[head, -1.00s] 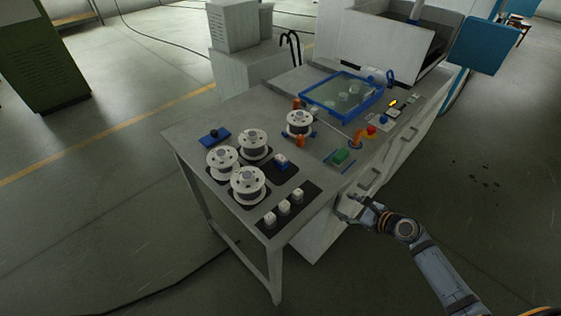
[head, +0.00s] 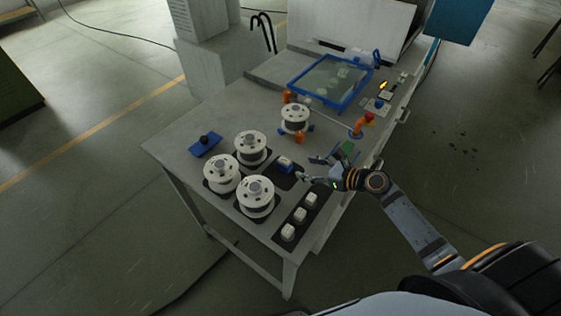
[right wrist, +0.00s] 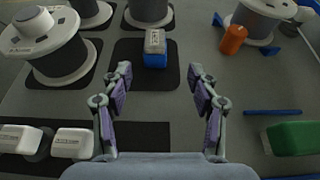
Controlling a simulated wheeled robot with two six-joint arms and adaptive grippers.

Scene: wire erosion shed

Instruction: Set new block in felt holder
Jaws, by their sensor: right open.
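Three small white blocks stand in a row on a dark strip (head: 276,238) at the table's front right: one block (head: 311,199), a middle block (head: 300,214) and an end block (head: 288,232). Two show at the lower left of the right wrist view (right wrist: 72,143). A small blue holder with a pale grey-white top (head: 285,163) sits on a black mat; it also shows ahead of the fingers in the right wrist view (right wrist: 155,58). My right gripper (head: 311,168) is open and empty above the table, just right of the holder. My left gripper is out of view.
Several wire spools (head: 256,197) stand left of the holder, one (head: 295,120) behind it between orange posts. A green block (right wrist: 295,138) lies right of my right gripper. A blue item with a black knob (head: 205,145) and a blue-framed panel (head: 330,82) sit farther back.

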